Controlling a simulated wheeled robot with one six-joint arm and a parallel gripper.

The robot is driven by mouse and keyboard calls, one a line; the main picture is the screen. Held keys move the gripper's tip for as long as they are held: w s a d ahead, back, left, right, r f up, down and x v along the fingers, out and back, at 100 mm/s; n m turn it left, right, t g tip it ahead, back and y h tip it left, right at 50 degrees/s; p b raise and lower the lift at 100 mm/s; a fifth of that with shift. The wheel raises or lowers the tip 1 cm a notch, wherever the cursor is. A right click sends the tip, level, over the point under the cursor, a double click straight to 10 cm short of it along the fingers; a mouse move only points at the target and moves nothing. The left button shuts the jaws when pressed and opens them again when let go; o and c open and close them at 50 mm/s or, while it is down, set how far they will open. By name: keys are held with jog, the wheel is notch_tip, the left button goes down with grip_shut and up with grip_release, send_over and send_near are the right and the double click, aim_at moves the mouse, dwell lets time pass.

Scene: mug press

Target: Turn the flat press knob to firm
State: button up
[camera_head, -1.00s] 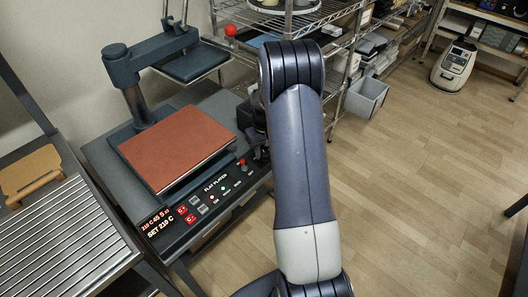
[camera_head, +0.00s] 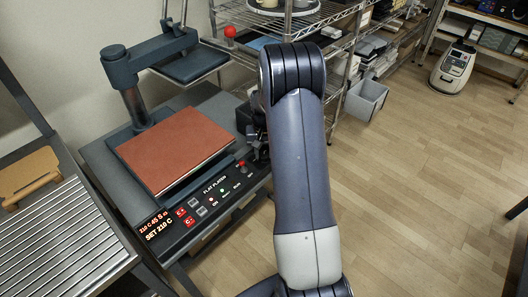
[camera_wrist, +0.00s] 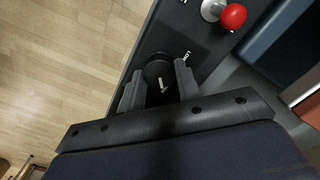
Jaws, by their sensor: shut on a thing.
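The flat press has a red-brown lower pad (camera_head: 175,148) and a dark control panel (camera_head: 200,205) along its front with a lit display. The press knob (camera_wrist: 158,70) is a dark round dial with a white pointer mark, on the dark panel in the wrist view. My gripper (camera_wrist: 158,88) is shut on the knob, one finger on each side of it. A printed label beside the right finger is partly covered and I cannot read it whole. In the head view my gripper (camera_head: 258,135) is mostly behind my arm, at the panel's right end, and the knob is hidden.
A red ball on a metal stem (camera_wrist: 233,16) stands on the panel close to the knob. A wire shelf (camera_head: 330,45) stands behind my arm. Open wooden floor (camera_head: 420,190) lies to the right.

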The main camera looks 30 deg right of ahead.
aim_at(264, 154)
jog(key=o, duration=1)
jog(key=shift+r, duration=0.15)
notch_tip(264, 154, up, 11)
jog(key=shift+f, duration=0.2)
notch_tip(264, 154, down, 11)
jog(key=shift+n, duration=0.3)
